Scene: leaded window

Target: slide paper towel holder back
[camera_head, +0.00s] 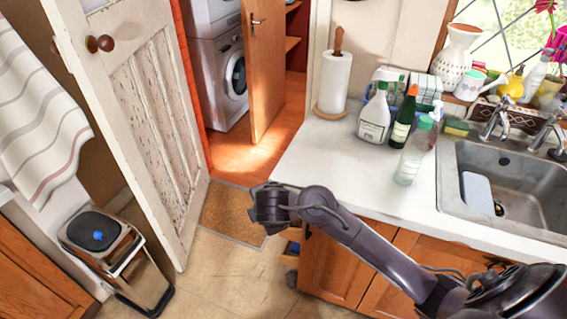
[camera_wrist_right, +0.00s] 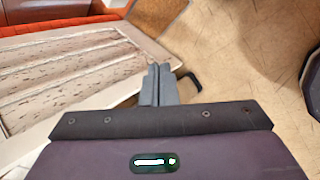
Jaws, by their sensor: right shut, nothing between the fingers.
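The paper towel holder (camera_head: 335,82) stands upright at the back left of the white counter (camera_head: 315,150) in the head view. It has a white roll, a wooden post and a round wooden base. My right arm reaches in from the lower right, and its gripper end (camera_head: 268,208) hangs past the counter's left front corner, well in front of the holder and apart from it. In the right wrist view the gripper's two grey fingers (camera_wrist_right: 158,85) are together and empty, over the door and floor. The holder is not in the wrist view. My left gripper is not in view.
A white spray bottle (camera_head: 374,115), a green bottle (camera_head: 404,117) and a clear bottle (camera_head: 413,150) stand right of the holder, before the sink (camera_head: 510,185). The counter in front of the holder is clear. An open white door (camera_head: 140,110) stands to the left.

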